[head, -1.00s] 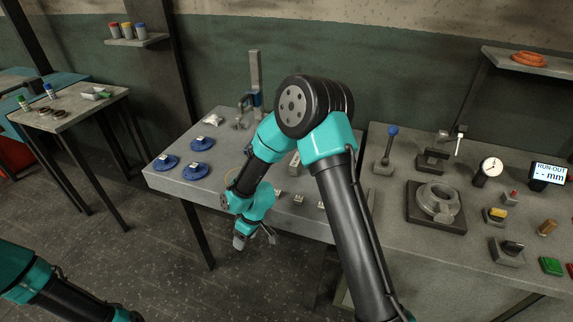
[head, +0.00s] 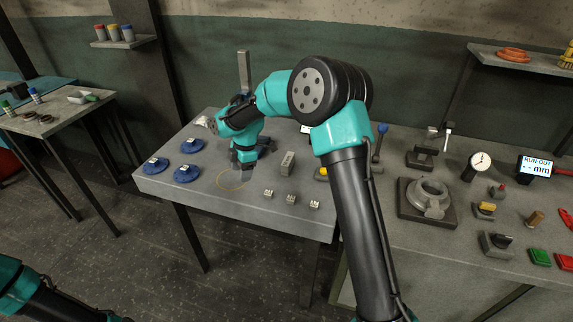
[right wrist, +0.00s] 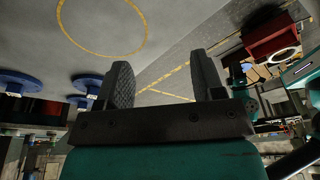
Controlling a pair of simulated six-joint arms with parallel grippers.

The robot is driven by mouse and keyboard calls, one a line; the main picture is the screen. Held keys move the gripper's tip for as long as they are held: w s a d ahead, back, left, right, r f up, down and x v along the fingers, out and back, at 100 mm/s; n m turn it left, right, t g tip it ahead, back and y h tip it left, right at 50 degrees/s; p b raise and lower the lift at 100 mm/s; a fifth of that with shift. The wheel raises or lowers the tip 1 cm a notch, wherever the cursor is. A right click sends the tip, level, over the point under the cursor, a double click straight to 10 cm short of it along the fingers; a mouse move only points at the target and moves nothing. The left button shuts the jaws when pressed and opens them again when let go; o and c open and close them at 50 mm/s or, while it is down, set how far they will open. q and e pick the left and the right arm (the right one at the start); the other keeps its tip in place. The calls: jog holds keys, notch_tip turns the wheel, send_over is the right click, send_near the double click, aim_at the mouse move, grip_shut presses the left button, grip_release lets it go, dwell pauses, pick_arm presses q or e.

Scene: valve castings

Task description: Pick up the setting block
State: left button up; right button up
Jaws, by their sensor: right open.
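A grey upright block (head: 287,163), which looks like the setting block, stands on the left bench just right of my right gripper. I cannot make out this block for sure in the right wrist view. My right gripper (head: 246,159) is over the back half of that bench, left of the block and apart from it.
Several blue round flanges (head: 187,173) lie at the bench's left. A yellow circle (head: 233,179) is marked on the top. Small grey pieces (head: 291,199) line the front edge. A round casting (head: 428,195) and a dial gauge (head: 480,162) are on the right bench.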

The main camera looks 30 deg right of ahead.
jog(key=w+d+r+n+h, duration=0.1)
jog(key=w+d+r+n, duration=0.2)
jog(key=d+r+n, duration=0.55)
notch_tip(320, 180, up, 4)
jog(key=h, duration=0.2)
send_over(288, 159)
jog(key=shift+w+a+f, duration=0.1)
jog(key=shift+w+f, duration=0.05)
jog(key=shift+w, duration=0.05)
notch_tip(288, 159, down, 12)
jog(key=shift+f, duration=0.1)
jog(key=shift+s+f, duration=0.1)
jog(key=shift+f, duration=2.55)
